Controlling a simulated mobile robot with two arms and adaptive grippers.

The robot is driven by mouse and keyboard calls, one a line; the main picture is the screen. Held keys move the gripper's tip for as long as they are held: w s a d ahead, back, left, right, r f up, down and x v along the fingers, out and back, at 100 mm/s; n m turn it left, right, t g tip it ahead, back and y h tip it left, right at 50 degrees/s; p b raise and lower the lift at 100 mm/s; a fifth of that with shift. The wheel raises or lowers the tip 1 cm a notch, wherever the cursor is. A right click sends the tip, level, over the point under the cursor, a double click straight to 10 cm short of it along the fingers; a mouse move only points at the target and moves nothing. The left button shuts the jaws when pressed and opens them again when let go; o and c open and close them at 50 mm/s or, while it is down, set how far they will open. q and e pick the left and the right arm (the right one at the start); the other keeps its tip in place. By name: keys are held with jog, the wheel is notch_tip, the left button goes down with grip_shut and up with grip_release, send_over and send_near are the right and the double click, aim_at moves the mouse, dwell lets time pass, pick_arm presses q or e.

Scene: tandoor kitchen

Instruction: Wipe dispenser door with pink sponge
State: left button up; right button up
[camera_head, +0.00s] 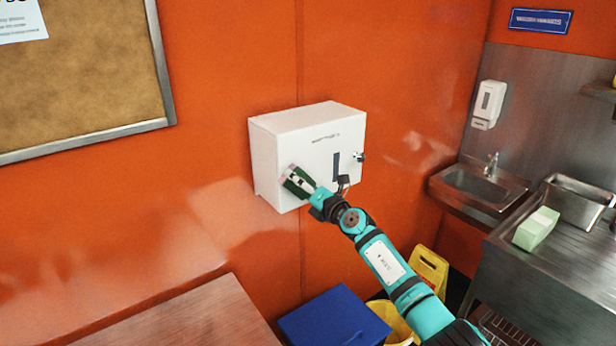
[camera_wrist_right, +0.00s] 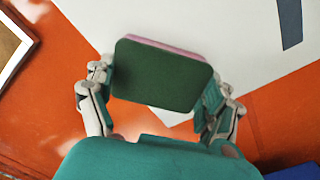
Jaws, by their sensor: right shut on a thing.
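The white dispenser (camera_head: 290,140) is fixed to the orange wall. Its front door (camera_head: 328,150) has a dark window strip and a small lock at the right, and looks closed. My right gripper (camera_head: 303,186) is at the lower left of the door. It is shut on the sponge (camera_head: 291,182). In the wrist view the sponge (camera_wrist_right: 162,75) shows a dark green face towards me and a pink layer on the far side, with a finger at each end. The pink side faces the dispenser; whether it touches the door I cannot tell. My left gripper is out of view.
A wooden tabletop (camera_head: 200,318) lies at the lower left. A blue box (camera_head: 333,320), a yellow bucket (camera_head: 398,326) and a yellow floor sign (camera_head: 430,270) stand below. A steel sink (camera_head: 470,185) and counter with a pale green box (camera_head: 536,229) are at the right.

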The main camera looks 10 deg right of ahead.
jog(key=shift+s+a+r+p, duration=0.1)
jog(key=shift+s+a+p, duration=0.25)
jog(key=shift+a, duration=0.4)
jog(key=shift+w, duration=0.1)
jog(key=shift+d, duration=0.1)
jog(key=shift+s+d, duration=0.15)
jog(key=shift+s, duration=0.2)
jog(key=shift+v, duration=2.6)
jog(key=v, duration=0.3)
